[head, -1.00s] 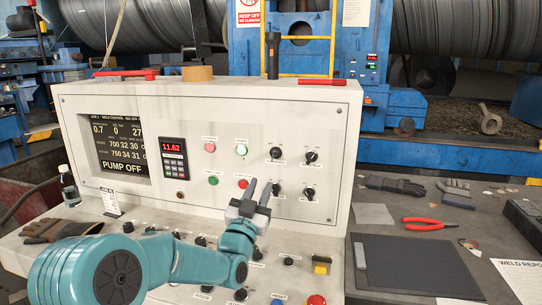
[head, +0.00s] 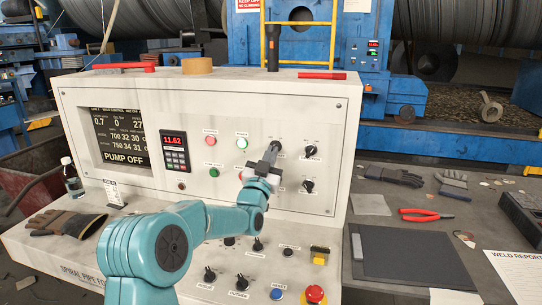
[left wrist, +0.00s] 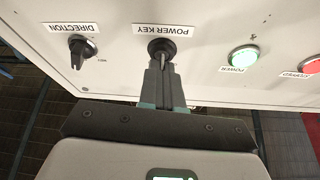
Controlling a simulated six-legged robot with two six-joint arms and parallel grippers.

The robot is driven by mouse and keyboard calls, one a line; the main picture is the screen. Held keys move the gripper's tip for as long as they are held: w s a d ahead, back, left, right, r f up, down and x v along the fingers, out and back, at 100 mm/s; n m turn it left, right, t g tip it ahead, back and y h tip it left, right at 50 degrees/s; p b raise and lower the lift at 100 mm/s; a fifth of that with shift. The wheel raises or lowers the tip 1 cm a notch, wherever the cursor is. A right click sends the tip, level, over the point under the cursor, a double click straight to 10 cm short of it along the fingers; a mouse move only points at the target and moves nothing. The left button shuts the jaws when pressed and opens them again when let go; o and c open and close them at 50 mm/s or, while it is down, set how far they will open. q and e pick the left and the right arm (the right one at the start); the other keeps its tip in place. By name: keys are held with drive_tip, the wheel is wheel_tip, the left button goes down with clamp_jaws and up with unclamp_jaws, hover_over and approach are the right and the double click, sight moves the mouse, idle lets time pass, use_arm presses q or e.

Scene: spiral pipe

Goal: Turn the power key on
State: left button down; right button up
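The power key is a round dark switch on the white console's upright panel. In the left wrist view the power key (left wrist: 162,47) shows upside down under its label, with its narrow grip pointing at my fingers. My left gripper (left wrist: 165,80) is at the key, its two fingers close together around the end of the grip. In the head view my left gripper (head: 274,150) reaches the upper left switch of the group and covers most of it. The fingertip contact is partly hidden. My right gripper is in neither view.
The direction switch (left wrist: 82,48) is beside the key, and a green power lamp (left wrist: 243,57) is on its other side. The panel screen (head: 121,139) reads PUMP OFF. A red emergency button (head: 315,293) and several knobs sit on the sloping desk below my arm.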

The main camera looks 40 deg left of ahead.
use_arm(q)
drive_tip(key=m+h+b, duration=0.1)
drive_tip(key=m+b, duration=0.2)
drive_tip(key=m+h+b, duration=0.2)
drive_tip(key=m+b, duration=0.1)
drive_tip(key=shift+a, duration=0.1)
drive_tip(key=c, duration=1.3)
unclamp_jaws()
drive_tip(key=shift+s, duration=0.1)
drive_tip(key=b+v, duration=0.1)
drive_tip(key=v, duration=0.4)
drive_tip(key=b+v, duration=0.1)
drive_tip(key=v, duration=0.4)
drive_tip(key=b+v, duration=0.2)
drive_tip(key=v, duration=0.4)
drive_tip(key=shift+f, duration=0.3)
drive_tip(key=shift+s, duration=0.15)
